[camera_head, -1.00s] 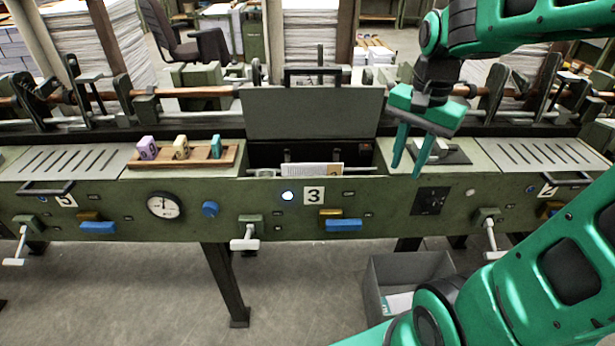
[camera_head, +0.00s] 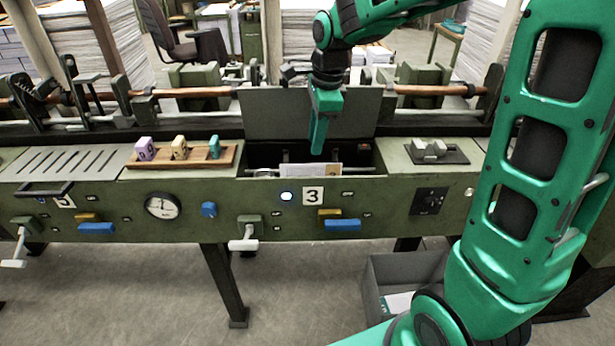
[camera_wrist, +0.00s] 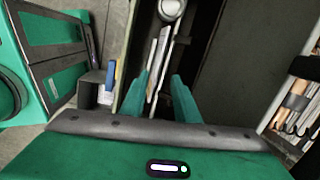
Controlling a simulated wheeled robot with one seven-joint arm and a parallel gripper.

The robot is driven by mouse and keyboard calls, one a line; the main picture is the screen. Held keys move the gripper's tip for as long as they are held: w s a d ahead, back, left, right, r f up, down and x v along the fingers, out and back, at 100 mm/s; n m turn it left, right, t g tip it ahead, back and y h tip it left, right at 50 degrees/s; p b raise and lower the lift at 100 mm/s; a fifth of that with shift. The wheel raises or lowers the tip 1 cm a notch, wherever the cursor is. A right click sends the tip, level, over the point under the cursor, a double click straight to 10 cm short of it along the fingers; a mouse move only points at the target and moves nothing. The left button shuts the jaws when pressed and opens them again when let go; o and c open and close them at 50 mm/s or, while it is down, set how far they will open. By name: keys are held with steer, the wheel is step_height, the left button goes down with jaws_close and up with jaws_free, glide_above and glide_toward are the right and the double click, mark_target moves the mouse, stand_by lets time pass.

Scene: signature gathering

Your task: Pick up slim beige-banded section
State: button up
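A thin paper section (camera_head: 302,170), white with a beige-tan part at its right end, stands in the open dark pocket of station 3; its lower part is hidden by the front wall. In the wrist view, thin pale upright edges (camera_wrist: 153,62) show in the pocket; I cannot tell which is the beige-banded one. My gripper (camera_head: 318,150) points down above the pocket, in front of the raised lid. In the wrist view, my gripper (camera_wrist: 162,92) has its two green fingers apart, with the pale edges running between them and nothing visibly clamped.
The raised green lid (camera_head: 265,112) stands behind the pocket. A wooden rack (camera_head: 200,163) with purple, yellow and teal tags lies to the left. A dark tray (camera_head: 437,158) with grey blocks lies to the right. A grey bin (camera_head: 385,265) stands on the floor below.

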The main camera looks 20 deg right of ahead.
mark_target(312, 164)
steer(key=shift+w+a+f, duration=0.1)
steer(key=shift+w+f, duration=0.05)
steer(key=shift+f, duration=0.95)
steer(key=shift+w+a+f, duration=0.1)
steer(key=shift+f, duration=0.95)
steer(key=shift+w+a+f, duration=0.1)
steer(key=shift+w+f, duration=0.05)
steer(key=shift+f, duration=0.95)
steer(key=shift+c, duration=0.5)
jaws_close()
